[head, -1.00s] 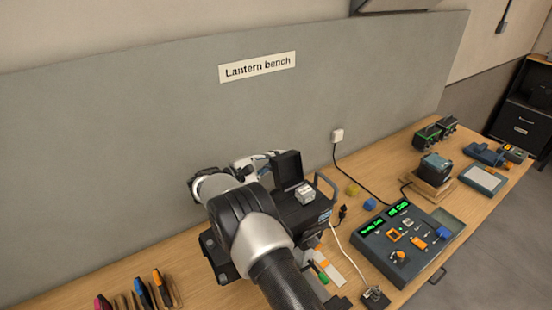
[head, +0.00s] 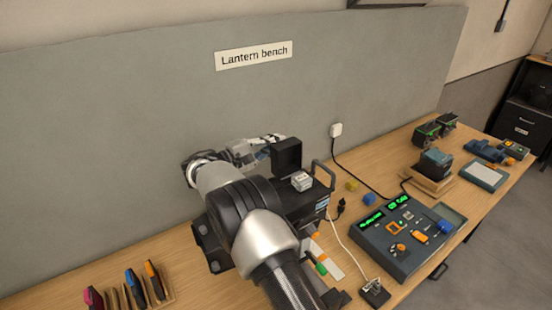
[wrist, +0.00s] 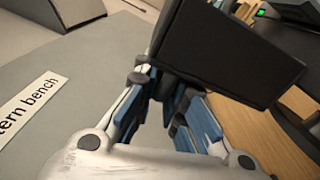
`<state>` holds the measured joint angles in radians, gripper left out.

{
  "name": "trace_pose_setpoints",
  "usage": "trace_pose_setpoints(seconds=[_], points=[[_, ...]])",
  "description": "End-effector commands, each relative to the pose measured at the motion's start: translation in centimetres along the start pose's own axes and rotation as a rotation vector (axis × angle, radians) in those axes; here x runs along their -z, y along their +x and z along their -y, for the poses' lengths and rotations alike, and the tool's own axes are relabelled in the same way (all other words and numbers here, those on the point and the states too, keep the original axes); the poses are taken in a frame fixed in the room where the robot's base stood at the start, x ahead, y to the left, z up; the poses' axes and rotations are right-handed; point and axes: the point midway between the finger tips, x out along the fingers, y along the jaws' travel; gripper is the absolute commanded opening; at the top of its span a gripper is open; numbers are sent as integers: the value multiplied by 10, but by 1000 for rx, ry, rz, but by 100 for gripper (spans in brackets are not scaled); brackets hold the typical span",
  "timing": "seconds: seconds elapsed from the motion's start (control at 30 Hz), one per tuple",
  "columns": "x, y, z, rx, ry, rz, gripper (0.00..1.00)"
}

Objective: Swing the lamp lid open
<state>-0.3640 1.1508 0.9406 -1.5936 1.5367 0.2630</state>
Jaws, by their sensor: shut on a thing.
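The lamp (head: 315,196) is a dark box with a carrying handle, standing on the bench beside my arm. Its black lid (head: 287,153) stands up steeply at the box's back. In the wrist view the lid (wrist: 230,50) fills the upper right as a large dark panel. My gripper (head: 264,148) is at the lid's left edge, partly behind it. In the wrist view my gripper's blue-padded fingers (wrist: 165,90) are close together and shut on the lid at its near lower edge. The exact contact is partly hidden.
A small pale block (head: 302,181) sits on the lamp's top. A control console (head: 410,237) with green displays stands to the right, with cables between. Coloured-handled tools (head: 130,287) stand at the front left. A grey panel (head: 120,150) rises close behind my arm.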

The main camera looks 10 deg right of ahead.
Motion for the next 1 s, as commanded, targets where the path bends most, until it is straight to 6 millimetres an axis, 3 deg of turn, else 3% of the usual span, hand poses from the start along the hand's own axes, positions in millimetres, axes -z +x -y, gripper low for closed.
trace_pose_setpoints(seconds=[0.3,0.7,0.73,1.0], points=[[-20,0,-13,-8,215,-1,0],[-24,0,-19,-9,246,0,0],[-24,0,-19,-9,246,0,11],[-24,0,-16,-7,242,0,29]])
